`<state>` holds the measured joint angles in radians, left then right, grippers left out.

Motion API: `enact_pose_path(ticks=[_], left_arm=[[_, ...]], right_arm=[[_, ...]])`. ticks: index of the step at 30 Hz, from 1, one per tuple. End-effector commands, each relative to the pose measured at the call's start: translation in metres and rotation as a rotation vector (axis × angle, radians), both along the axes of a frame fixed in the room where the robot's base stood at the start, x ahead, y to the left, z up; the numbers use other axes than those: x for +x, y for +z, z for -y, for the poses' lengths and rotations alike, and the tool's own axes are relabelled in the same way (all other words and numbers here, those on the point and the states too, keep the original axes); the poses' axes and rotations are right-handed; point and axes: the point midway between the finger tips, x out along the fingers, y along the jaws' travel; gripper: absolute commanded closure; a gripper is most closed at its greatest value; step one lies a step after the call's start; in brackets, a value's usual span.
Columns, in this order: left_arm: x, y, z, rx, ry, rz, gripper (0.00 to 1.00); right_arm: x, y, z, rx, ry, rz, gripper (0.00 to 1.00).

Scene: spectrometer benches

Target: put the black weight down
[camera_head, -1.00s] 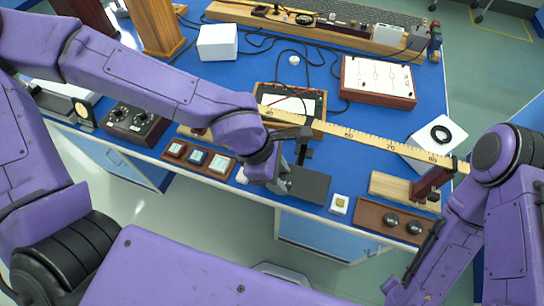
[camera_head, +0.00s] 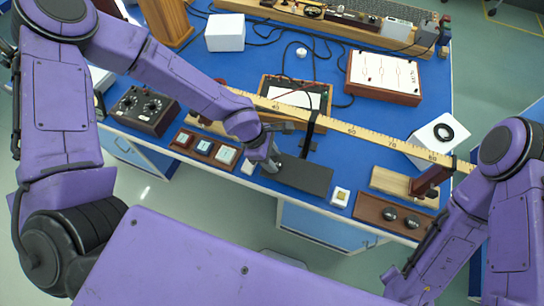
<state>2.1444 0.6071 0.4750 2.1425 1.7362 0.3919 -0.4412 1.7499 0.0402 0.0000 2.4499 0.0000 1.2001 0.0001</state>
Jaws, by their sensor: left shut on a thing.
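My left gripper (camera_head: 272,165) points down over the front of the blue bench, at the left end of a flat dark plate (camera_head: 305,178). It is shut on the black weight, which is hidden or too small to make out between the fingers. I cannot tell whether the weight touches a surface. A brown wooden board (camera_head: 367,211) at the front right carries two round dark pieces (camera_head: 390,214). My right arm comes in from the right, but its gripper is not in view.
A long yellow ruler (camera_head: 373,136) runs across the bench behind the left gripper, with a black upright (camera_head: 310,127) at it. A board with three small squares (camera_head: 206,148) lies left of the gripper.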

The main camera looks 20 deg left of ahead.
Motion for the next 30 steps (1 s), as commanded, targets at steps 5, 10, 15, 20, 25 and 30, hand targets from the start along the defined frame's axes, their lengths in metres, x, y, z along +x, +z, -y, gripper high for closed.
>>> enact_pose_path(ticks=[5, 10, 15, 20, 25, 30], left_arm=[[0.0, -0.002, 0.0, 0.0, 0.001, -0.001, 0.33], [0.0, -0.002, 0.0, 0.0, 0.001, -0.001, 0.33], [0.0, 0.005, -0.001, -0.001, 0.002, 0.0, 0.33], [-0.001, 0.037, -0.013, -0.007, 0.006, 0.003, 0.33], [-0.004, 0.078, -0.03, -0.005, 0.006, 0.006, 0.33], [-0.006, 0.105, -0.042, -0.003, 0.004, 0.003, 0.33]], right_arm=[[0.0, -0.001, 0.0, 0.0, 0.0, 0.0, 1.0], [0.0, -0.001, 0.0, 0.0, 0.0, 0.0, 1.0], [0.0, 0.002, 0.0, 0.0, 0.0, 0.0, 1.0], [0.0, 0.006, 0.0, 0.0, 0.0, 0.0, 1.0], [0.0, 0.009, 0.0, 0.0, 0.0, 0.0, 1.0], [0.0, 0.011, 0.0, 0.0, 0.0, 0.0, 1.0]])
